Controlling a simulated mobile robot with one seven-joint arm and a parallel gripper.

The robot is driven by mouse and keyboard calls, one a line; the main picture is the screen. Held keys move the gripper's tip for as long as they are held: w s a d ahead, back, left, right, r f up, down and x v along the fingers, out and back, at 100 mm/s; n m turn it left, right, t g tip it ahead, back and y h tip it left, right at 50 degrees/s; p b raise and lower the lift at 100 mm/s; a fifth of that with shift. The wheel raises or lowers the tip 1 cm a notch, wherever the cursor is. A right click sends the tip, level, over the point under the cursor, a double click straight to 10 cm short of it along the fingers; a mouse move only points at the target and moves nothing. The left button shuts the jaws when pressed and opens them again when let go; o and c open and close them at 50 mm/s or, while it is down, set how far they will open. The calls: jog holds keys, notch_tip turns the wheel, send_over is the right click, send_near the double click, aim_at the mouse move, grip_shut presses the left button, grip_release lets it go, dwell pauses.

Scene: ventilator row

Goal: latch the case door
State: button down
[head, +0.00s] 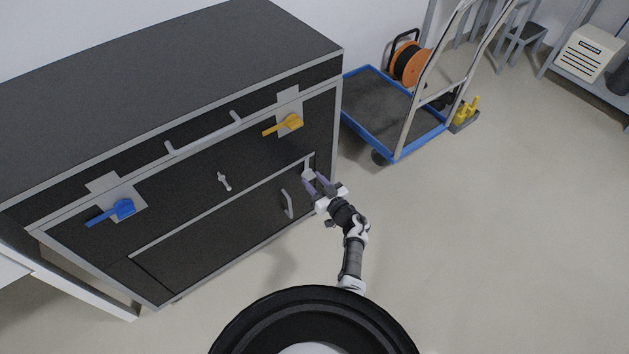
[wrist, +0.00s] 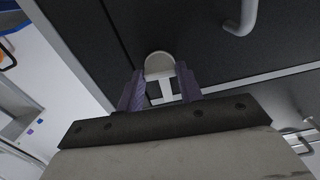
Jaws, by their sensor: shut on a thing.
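The case (head: 170,90) is a large black cabinet with silver edging at the left of the head view. Its black lower door (head: 215,237) has a grey bar handle (head: 287,204), whose end also shows in the wrist view (wrist: 246,20). The door looks about flush with the front; any small gap is too fine to tell. A pale grey latch (wrist: 159,66) with a rounded end sits by the door's right edge. My gripper (head: 316,180) is at that edge, right of the handle. Its purple fingers are shut on the latch, one on each side, partly hiding it.
A blue lever (head: 124,208), a yellow lever (head: 292,122) and a small grey handle (head: 224,181) are on the case front. A blue-edged trolley (head: 375,105) with an orange cable reel (head: 409,62) stands behind right. The floor (head: 490,240) at right is clear.

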jog(key=m+p, duration=0.3)
jog(key=shift+r+m, duration=0.2)
jog(key=shift+m, duration=0.1)
jog(key=shift+f+m+p, duration=0.2)
jog(key=shift+m+p, duration=1.45)
jog(key=shift+m, duration=5.05)
jog(key=c, duration=0.9)
grip_release()
